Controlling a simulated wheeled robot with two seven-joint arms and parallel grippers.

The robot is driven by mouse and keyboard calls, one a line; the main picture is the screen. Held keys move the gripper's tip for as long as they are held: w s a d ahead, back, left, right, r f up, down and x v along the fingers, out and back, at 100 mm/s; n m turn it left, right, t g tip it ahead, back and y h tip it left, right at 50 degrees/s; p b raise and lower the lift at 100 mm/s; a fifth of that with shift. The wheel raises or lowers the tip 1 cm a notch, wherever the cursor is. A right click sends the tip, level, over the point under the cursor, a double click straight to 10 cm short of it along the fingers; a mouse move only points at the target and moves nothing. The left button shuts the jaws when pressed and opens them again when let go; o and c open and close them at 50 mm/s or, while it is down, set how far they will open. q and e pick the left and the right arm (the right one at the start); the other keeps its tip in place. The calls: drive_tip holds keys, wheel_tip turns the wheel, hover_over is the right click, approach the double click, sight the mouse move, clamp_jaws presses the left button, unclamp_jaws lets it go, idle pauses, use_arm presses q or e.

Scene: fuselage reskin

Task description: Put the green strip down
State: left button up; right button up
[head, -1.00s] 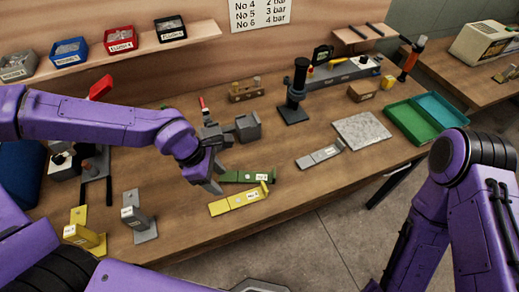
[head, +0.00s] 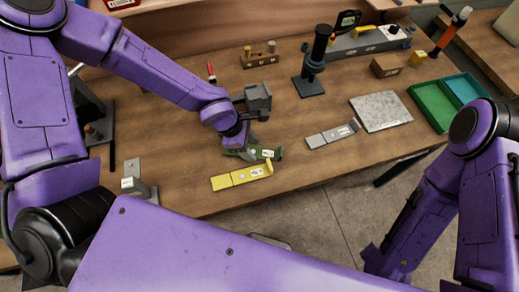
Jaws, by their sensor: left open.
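The green strip (head: 268,153) lies on the wooden bench top, behind a yellow strip (head: 242,177). Its left part is partly hidden by my left gripper (head: 250,149). My left gripper points down at the strip's left end with its fingers open. I cannot tell whether the fingers touch the strip. My right arm shows at the right edge of the view, but its gripper is not clearly seen.
A grey strip (head: 332,136) and a grey plate (head: 380,111) lie to the right. A green tray (head: 437,104), a black stand (head: 312,72) and a grey bracket (head: 137,178) also stand on the bench (head: 300,180). The front edge right of the yellow strip is clear.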

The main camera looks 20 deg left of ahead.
use_arm(q)
drive_tip(key=shift+s+r, duration=0.1)
drive_tip(key=shift+s, duration=0.3)
drive_tip(key=shift+w, duration=0.1)
drive_tip(key=c, duration=1)
